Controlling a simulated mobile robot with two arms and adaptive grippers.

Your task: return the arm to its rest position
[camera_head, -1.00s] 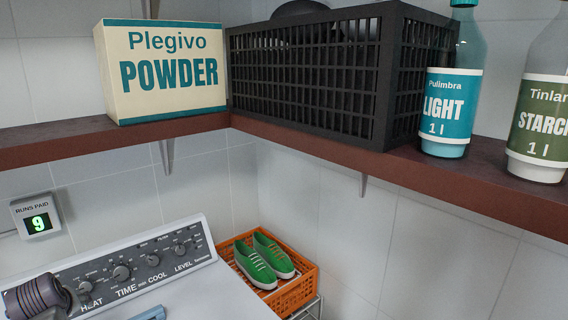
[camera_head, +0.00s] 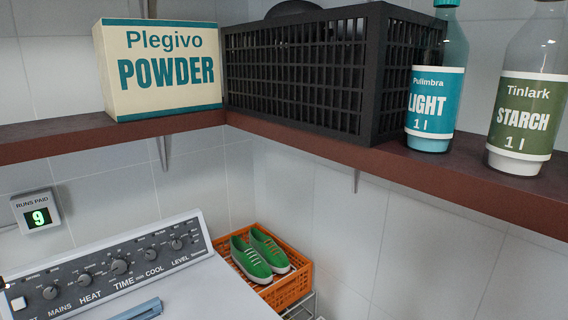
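Neither of my grippers shows in the head view, and no clear part of an arm is in the picture. The washing machine's control panel (camera_head: 118,268) is in full sight at the lower left, with its row of knobs and a pale square button uncovered. A tiny dark bit shows at the left picture edge beside the panel; I cannot tell what it is. A light blue piece (camera_head: 142,311) lies on the white machine top, cut off by the bottom edge.
A wall shelf (camera_head: 180,123) carries a powder box (camera_head: 160,70), a black crate (camera_head: 300,75), a light bottle (camera_head: 434,110) and a starch bottle (camera_head: 523,115). Below, an orange basket (camera_head: 292,291) holds green shoes (camera_head: 252,260). A runs-paid display (camera_head: 37,212) reads 9.

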